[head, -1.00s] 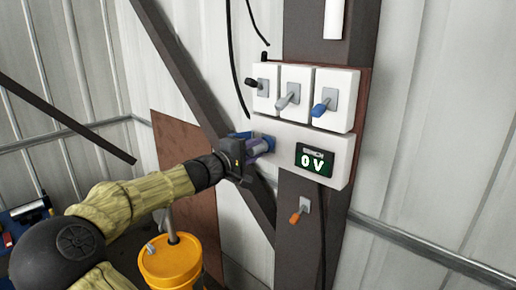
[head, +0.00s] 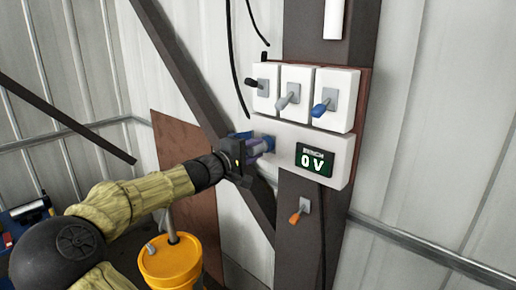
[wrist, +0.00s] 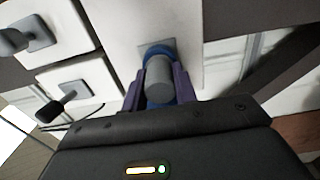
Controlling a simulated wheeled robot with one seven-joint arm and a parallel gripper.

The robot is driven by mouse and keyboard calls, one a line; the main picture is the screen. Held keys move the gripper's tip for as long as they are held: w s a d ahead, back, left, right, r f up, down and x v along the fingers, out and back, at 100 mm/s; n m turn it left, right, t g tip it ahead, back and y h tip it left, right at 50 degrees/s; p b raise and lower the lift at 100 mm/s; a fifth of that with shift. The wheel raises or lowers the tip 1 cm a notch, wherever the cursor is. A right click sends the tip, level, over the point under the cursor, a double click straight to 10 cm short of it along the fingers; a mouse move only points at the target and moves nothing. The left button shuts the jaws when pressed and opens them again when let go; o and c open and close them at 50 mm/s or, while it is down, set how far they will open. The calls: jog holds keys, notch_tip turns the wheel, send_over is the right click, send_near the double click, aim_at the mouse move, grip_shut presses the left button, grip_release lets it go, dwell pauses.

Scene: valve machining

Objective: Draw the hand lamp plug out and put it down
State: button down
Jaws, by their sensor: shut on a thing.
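The hand lamp plug (wrist: 159,80) is a grey cylinder with a blue collar behind it, held between my purple-blue fingers in the wrist view. My gripper (head: 254,147) is shut on it, at the left end of the white panel (head: 284,152) in the head view. Behind the plug, in the wrist view, is a light grey socket plate (wrist: 184,53). The fingers hide much of the plug in the head view. I cannot tell whether its front end is still inside the socket.
Three switch boxes above the panel carry a black lever (head: 256,84), a grey lever (head: 289,97) and a blue lever (head: 322,107). A display (head: 315,160) reads 0 V. An orange-handled switch (head: 298,215) sits below. A yellow bucket (head: 172,266) stands beneath my arm.

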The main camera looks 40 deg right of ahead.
aim_at(250, 152)
jog(key=shift+a, duration=0.1)
jog(key=shift+s+a, duration=0.2)
jog(key=shift+a, duration=2.1)
